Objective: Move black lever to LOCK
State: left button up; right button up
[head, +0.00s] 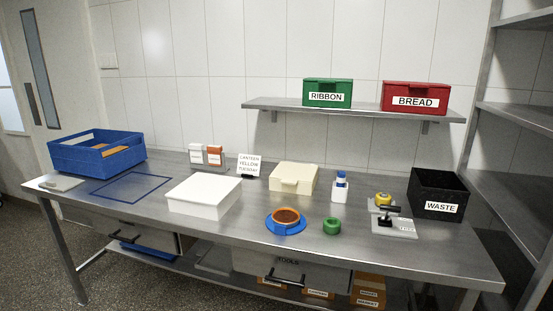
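The black lever (388,209) sits on a light grey plate (393,231) near the right end of the metal table. Small lettering shows at the plate's right front, too small to read. A yellow round part (383,197) is just behind the lever. Which marked position the lever points to is too small to tell. Neither of my grippers is in view.
A black WASTE bin (426,205) stands right of the plate. A shelf (360,111) hangs behind. The front edge strip is clear.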

aim_at(388, 209)
jog(key=l+z, duration=0.15)
jog(key=z, duration=0.25)
jog(key=l+z, duration=0.1)
jog(key=z, duration=0.3)
jog(key=i+l+z, duration=0.1)
jog(key=z, duration=0.35)
jog(key=i+l+z, duration=0.1)
jog(key=z, duration=0.3)
